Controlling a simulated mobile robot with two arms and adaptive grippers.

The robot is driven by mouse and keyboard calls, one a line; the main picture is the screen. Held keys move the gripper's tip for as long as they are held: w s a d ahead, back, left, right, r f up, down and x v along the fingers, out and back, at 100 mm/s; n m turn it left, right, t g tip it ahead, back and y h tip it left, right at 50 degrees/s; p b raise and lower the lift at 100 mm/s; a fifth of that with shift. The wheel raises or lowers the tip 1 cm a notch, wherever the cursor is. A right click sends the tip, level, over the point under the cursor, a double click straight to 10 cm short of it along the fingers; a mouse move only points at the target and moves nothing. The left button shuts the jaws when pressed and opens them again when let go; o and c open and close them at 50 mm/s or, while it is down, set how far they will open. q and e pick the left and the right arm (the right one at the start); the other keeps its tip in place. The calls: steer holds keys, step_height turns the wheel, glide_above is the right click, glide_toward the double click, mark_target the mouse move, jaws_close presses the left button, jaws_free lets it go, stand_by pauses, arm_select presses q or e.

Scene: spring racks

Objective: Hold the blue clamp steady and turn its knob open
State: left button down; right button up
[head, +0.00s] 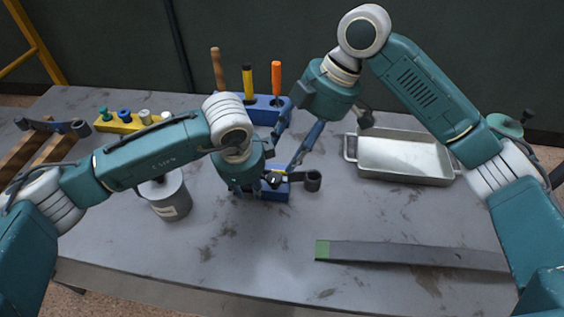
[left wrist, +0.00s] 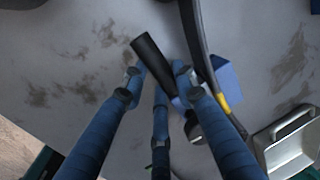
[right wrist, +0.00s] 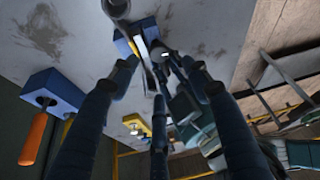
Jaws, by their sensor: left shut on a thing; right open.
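The blue clamp (head: 277,195) stands on the bench near the middle, partly hidden by my left arm. Its blue body shows in the left wrist view (left wrist: 226,76) and in the right wrist view (right wrist: 128,42), with a yellow part beside it. A dark round-ended part (head: 312,181) sticks out to its right. My left gripper (head: 255,184) is shut at the clamp; a black cylinder (left wrist: 150,55) lies between its fingertips in the left wrist view. My right gripper (head: 288,152) is open, reaching down from above right, close to the clamp. I cannot tell whether it touches the knob.
A blue rack (head: 262,110) with upright tools stands behind. A yellow rack (head: 120,126) is back left, a metal pot (head: 168,200) left, and a metal tray (head: 405,178) right. A grey bar (head: 400,253) with a green end lies front right. The front middle is clear.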

mark_target(276, 176)
steer(key=shift+v, duration=1.5)
steer(key=w+m+g+h, duration=0.15)
steer(key=w+m, duration=0.25)
steer(key=m, duration=1.3)
steer(key=s+a+f+m, duration=0.1)
steer(key=f+m, duration=0.2)
steer(key=s+a+f+m+g, duration=0.1)
steer(key=a+f+m, duration=0.1)
steer(key=f+m, duration=0.1)
steer(key=s+a+f+m, duration=0.1)
steer(key=f+m, duration=0.2)
steer(key=f, duration=0.2)
steer(key=shift+s+a+f+m+g, duration=0.15)
steer(key=shift+s+a+m+g, duration=0.1)
steer(key=shift+m+g, duration=0.15)
